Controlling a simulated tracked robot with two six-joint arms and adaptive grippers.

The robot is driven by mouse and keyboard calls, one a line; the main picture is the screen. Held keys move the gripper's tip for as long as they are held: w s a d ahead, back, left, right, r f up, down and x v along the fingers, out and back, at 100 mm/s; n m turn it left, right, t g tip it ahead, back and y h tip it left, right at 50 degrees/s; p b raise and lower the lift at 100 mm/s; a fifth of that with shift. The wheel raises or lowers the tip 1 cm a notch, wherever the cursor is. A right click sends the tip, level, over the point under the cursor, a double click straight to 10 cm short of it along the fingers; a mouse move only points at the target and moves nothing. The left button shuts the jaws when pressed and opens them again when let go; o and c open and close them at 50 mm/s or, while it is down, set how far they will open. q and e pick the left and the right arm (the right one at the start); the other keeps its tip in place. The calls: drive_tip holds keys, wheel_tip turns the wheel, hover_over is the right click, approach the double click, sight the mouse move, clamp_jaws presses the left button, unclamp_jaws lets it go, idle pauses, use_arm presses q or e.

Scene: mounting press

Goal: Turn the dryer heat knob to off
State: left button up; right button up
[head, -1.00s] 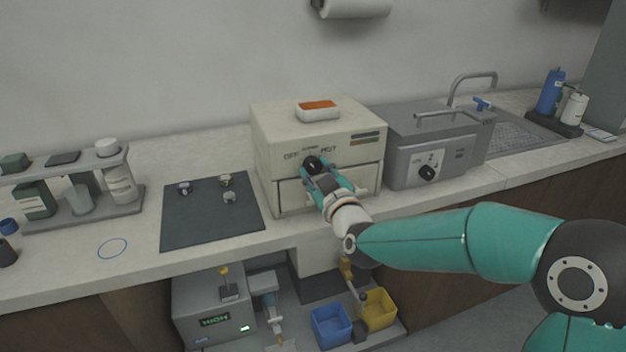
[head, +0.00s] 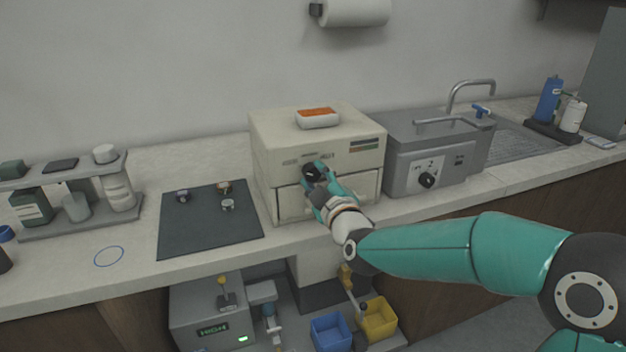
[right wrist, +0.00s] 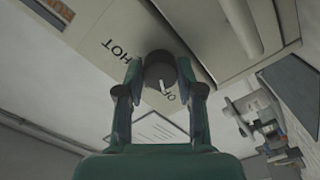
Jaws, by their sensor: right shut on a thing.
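The dryer (head: 268,150) is a beige box on the counter with a drawer-like lower front. Its black heat knob (head: 311,172) is on the upper front, below the printed scale. My right gripper (head: 316,174) is at the knob, its green fingers on either side of it. In the right wrist view the gripper (right wrist: 158,78) is shut on the knob (right wrist: 158,66). A white pointer mark shows on the knob's face near the OFF print; HOT is printed on the other side. Whether the pointer lines up exactly with OFF cannot be told. My left gripper is not in view.
A white-and-orange block (head: 317,119) lies on the dryer. A grey bath (head: 408,150) with its own black knob stands close to the right. A dark mat (head: 207,232) with small parts lies to the left, beside a bottle rack (head: 85,221).

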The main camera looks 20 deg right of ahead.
drive_tip(key=shift+a+f, duration=0.15)
drive_tip(key=o, duration=1.1)
drive_tip(key=shift+c, duration=0.2)
drive_tip(key=shift+o, duration=0.5)
drive_tip(key=s, duration=1.2)
drive_tip(key=shift+d, duration=0.25)
drive_tip(key=shift+d, duration=0.1)
